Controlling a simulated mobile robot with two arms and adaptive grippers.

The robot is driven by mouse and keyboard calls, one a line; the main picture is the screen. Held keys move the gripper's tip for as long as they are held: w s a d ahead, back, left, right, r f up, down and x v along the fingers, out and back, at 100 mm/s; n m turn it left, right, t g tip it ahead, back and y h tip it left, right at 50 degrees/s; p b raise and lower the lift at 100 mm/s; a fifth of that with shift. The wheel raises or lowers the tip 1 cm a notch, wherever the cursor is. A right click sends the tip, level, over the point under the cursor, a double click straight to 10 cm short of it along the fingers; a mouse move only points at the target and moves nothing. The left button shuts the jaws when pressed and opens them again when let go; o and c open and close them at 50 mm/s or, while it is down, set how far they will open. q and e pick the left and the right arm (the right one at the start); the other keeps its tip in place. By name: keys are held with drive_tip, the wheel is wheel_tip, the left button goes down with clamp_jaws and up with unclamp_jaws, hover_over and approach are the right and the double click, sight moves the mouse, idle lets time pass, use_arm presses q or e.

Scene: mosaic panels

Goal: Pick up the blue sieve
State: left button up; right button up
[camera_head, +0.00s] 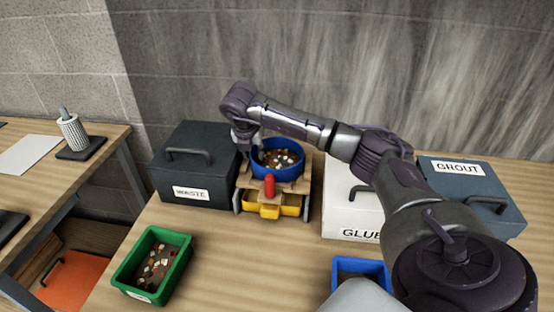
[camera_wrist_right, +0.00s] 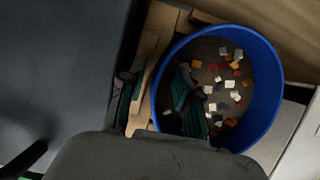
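The blue sieve (camera_head: 264,169) is a round bowl-like thing with mixed mosaic pieces in it. It sits upright on a wooden stand (camera_head: 288,187) with a red knob. It also shows in the right wrist view (camera_wrist_right: 268,75). My right gripper (camera_head: 247,143) is at the sieve's left rim, pointing down. In the right wrist view its fingers (camera_wrist_right: 157,98) straddle the rim, one inside the sieve and one outside. They look open, with gaps to the wall. My left gripper is not in view.
A dark WASTE box (camera_head: 175,184) stands close left of the sieve. A yellow tray (camera_head: 265,211) sits under the stand. A white GLUE box (camera_head: 340,205) and a GROUT box (camera_head: 505,212) stand right. A green bin (camera_head: 125,272) and blue bin (camera_head: 342,266) are in front.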

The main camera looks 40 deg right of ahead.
drive_tip(key=shift+a, duration=0.1)
drive_tip(key=shift+c, duration=0.3)
clamp_jaws()
drive_tip(key=shift+r, duration=0.1)
